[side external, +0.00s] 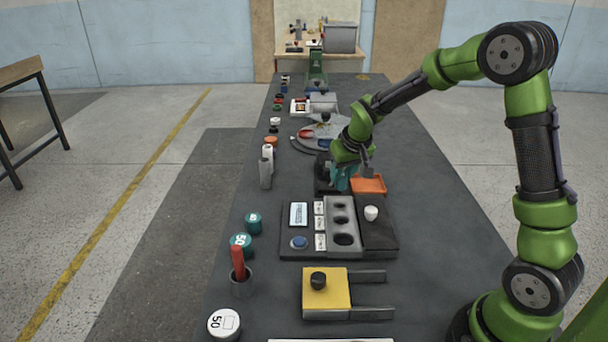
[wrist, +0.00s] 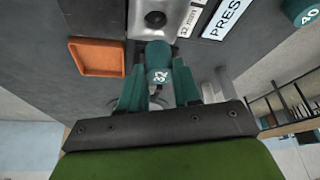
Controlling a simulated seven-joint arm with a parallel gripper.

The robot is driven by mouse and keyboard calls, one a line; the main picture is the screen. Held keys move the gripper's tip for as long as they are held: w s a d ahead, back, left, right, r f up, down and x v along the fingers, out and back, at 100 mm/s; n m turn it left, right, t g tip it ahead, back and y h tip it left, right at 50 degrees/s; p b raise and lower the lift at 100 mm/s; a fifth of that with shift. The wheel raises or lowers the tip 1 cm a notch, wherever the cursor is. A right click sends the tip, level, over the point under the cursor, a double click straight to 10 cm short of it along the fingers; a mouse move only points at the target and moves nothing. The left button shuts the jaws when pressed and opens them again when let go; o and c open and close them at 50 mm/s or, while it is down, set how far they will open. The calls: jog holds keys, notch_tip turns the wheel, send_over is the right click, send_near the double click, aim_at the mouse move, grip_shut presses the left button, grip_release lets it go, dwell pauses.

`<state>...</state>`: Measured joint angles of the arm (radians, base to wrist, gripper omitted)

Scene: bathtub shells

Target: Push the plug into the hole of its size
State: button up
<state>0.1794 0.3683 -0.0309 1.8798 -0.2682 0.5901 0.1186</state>
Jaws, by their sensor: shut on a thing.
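My gripper (side external: 345,180) has teal fingers and is low over the table, just behind the hole block (side external: 331,250). In the wrist view, my gripper (wrist: 158,72) is shut on a teal plug (wrist: 158,60) marked 32. The plug is at the near end of the grey hole block (wrist: 136,20). A dark hole (wrist: 155,18) shows just past it, beside a label (wrist: 190,18) that seems to read 32 mm. The plug appears outside this hole; its height above the table is unclear. In the side view the block shows several holes of different sizes, and the plug cannot be made out clearly.
An orange tray (side external: 369,184) lies right of my gripper. A white plug (side external: 371,213) stands on the dark pad right of the block. A blue button (side external: 299,242) and display panel (side external: 298,213) are left. Teal plugs (side external: 254,222) stand farther left. A yellow block (side external: 326,290) is nearer.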

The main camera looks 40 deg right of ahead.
aim_at(343, 189)
notch_tip(343, 189, down, 7)
jog(key=shift+f, duration=0.15)
jog(key=shift+f, duration=0.15)
jog(key=shift+f, duration=0.55)
jog(key=o, duration=1)
jog(key=shift+o, duration=0.2)
jog(key=shift+w+r, duration=0.1)
jog(key=shift+r, duration=0.45)
jog(key=s+a+r+t+y, duration=0.1)
jog(key=s+a+r, duration=0.3)
jog(key=r, duration=0.5)
jog(key=s+a+r, duration=0.3)
jog(key=s+r, duration=0.3)
jog(key=r, duration=0.3)
jog(key=s+a+r+t+y, duration=0.2)
jog(key=s+a, duration=0.5)
jog(key=s, duration=0.5)
jog(key=shift+s+a+r+y, duration=0.15)
jog(key=shift+s+r+y, duration=0.2)
jog(key=shift+r, duration=0.25)
